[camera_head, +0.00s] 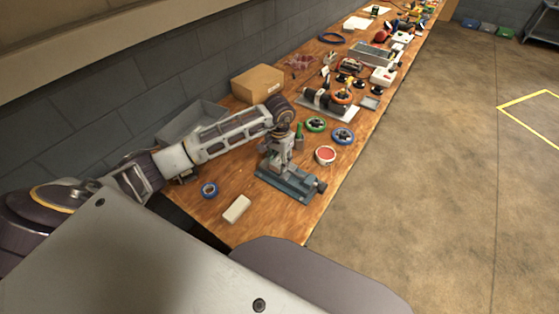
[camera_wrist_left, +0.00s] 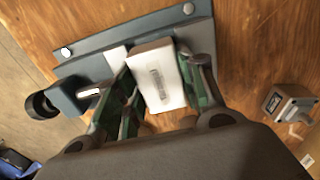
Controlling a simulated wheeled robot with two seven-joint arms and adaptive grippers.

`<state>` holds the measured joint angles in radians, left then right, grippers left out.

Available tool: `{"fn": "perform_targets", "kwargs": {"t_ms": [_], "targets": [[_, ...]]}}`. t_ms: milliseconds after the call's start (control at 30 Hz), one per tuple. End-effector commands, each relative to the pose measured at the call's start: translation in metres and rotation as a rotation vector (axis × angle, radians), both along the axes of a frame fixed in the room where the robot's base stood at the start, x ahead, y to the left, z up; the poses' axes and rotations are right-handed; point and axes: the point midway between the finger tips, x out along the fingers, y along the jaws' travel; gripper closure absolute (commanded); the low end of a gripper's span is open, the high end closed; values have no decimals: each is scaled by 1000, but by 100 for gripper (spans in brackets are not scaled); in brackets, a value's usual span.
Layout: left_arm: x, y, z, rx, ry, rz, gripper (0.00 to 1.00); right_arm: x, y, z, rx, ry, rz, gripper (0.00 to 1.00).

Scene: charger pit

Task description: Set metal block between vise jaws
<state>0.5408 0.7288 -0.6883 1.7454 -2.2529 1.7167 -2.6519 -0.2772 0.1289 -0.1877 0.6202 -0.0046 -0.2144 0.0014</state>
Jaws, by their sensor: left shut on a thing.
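The blue-grey vise (camera_head: 290,184) stands on the near part of the wooden bench; its base plate (camera_wrist_left: 130,37) and screw end show in the left wrist view. My left gripper (camera_head: 279,163) points down directly over the vise. In the left wrist view my left gripper (camera_wrist_left: 160,92) is shut on a pale metal block (camera_wrist_left: 157,72), with one green-sided finger on each side. The block appears in line with the gap of the jaws. I cannot tell whether it touches the vise bed. My right gripper is not in view.
A cardboard box (camera_head: 257,83) and grey bin (camera_head: 190,122) stand by the wall.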

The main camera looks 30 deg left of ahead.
Motion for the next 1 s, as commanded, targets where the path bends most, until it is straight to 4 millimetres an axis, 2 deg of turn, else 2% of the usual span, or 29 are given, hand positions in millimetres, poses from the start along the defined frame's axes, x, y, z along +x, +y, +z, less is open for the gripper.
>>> {"fn": "perform_targets", "kwargs": {"t_ms": [400, 433, 600, 867, 1000], "targets": [[0, 0, -6, 0, -1, 0, 94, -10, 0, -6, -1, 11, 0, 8], [0, 0, -6, 0, -1, 0, 60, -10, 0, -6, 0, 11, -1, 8], [0, 0, -6, 0, 0, 0, 38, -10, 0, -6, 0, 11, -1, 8], [0, 0, -6, 0, 1, 0, 36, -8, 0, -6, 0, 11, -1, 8], [0, 0, -6, 0, 1, 0, 36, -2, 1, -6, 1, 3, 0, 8]]}}
